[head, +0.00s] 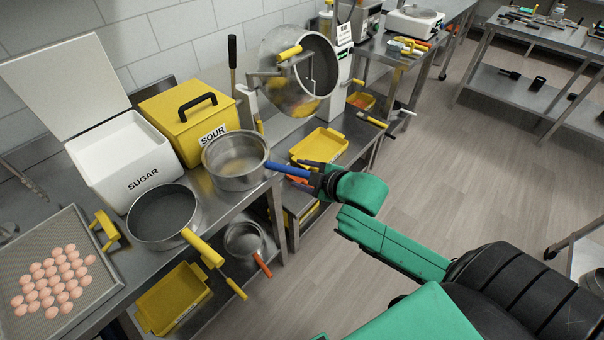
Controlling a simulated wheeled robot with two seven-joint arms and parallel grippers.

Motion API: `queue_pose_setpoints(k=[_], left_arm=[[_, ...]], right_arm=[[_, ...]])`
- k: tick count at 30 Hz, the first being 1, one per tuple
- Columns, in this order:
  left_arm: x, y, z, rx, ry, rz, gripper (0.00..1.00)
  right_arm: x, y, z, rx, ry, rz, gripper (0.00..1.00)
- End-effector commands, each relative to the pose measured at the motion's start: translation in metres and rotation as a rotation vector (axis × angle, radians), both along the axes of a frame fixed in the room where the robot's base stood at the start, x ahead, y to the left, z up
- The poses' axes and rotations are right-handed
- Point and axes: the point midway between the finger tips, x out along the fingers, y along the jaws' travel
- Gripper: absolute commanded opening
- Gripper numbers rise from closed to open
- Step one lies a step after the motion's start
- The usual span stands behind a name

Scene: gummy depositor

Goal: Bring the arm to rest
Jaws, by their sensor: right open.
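My right arm reaches in from the lower right. Its green forearm ends in a dark gripper (312,178) at the end of the blue handle of a steel pot (236,180). The right gripper is open, with its jaws beside or around the handle end. I cannot tell whether they touch it. The pot stands upright at the right end of the steel table, with a little pale content inside. My left gripper is not in view.
On the same table are an open white SUGAR bin (135,172), a yellow SOUR box (190,117), a yellow-handled pan (163,216) and a tray (100,283) of pink gummies. A tilting drum machine (318,65) stands behind. The floor (460,150) at right is clear.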

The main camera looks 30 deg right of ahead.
Motion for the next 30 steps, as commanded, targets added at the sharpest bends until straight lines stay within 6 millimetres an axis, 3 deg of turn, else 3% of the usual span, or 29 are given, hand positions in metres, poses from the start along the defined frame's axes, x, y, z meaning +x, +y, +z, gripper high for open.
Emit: queue_pose_setpoints(k=[14, 17, 21, 29, 30], left_arm=[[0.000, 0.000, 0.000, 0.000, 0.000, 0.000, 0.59], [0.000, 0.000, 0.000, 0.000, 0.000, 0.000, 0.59], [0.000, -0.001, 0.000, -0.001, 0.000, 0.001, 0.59], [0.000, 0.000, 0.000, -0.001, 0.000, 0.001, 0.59], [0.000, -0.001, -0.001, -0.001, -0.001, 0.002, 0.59]], right_arm=[[-0.007, 0.000, -0.008, 0.031, 0.044, -0.042, 0.61], [-0.030, -0.001, -0.027, 0.105, 0.171, -0.162, 0.61], [-0.079, -0.003, -0.057, 0.226, 0.402, -0.387, 0.61], [-0.180, -0.002, -0.085, 0.393, 0.785, -0.778, 0.61], [-0.177, -0.002, -0.101, 0.381, 0.795, -0.781, 0.61]])
